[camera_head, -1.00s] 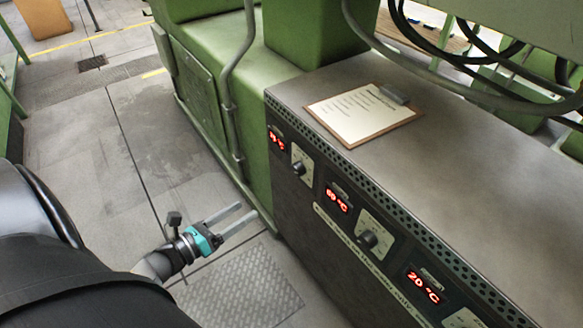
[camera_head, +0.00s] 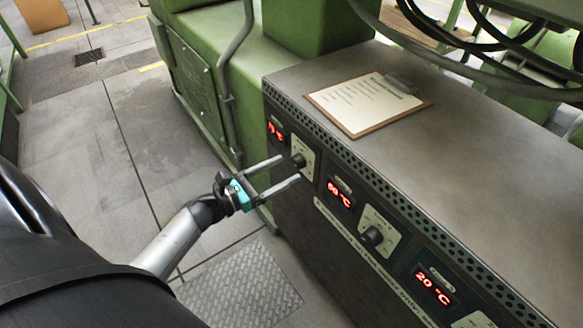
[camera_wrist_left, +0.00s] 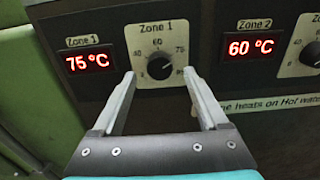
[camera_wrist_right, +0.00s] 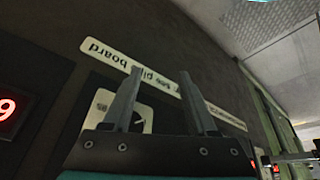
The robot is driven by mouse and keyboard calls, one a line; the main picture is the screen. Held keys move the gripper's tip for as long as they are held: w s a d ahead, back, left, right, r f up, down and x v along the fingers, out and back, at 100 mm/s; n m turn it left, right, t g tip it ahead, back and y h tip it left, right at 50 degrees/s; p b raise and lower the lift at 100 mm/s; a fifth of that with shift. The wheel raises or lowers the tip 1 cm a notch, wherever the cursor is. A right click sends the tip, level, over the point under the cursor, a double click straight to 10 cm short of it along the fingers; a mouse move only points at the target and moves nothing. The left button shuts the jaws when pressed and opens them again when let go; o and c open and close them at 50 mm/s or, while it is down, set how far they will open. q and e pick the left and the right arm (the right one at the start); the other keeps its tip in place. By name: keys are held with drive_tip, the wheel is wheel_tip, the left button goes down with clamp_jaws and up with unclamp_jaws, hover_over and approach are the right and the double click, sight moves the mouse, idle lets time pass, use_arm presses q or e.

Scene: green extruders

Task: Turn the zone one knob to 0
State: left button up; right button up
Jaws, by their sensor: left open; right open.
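The zone one knob (camera_wrist_left: 160,67) is a round black dial on a pale scale plate marked Zone 1, on the dark panel. In the head view the knob (camera_head: 299,160) is the farthest one along the panel. The Zone 1 display (camera_wrist_left: 89,61) beside it reads 75 °C in red. My left gripper (camera_head: 290,168) is open in front of the knob. In the left wrist view its fingers stand either side of the knob, and I see no clear contact. My right gripper (camera_wrist_right: 161,72) is open and empty, facing the panel's lower lettering; it is out of the head view.
The Zone 2 display (camera_wrist_left: 250,48) reads 60 °C, with its own knob (camera_head: 373,236) nearby. A third display (camera_head: 434,289) reads 20 °C. A clipboard (camera_head: 365,102) lies on the cabinet top. A grey pipe (camera_head: 229,100) runs down the green machine left of the panel.

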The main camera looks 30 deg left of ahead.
sight(294, 165)
use_arm(q)
drive_tip(key=shift+x, duration=1.7)
clamp_jaws()
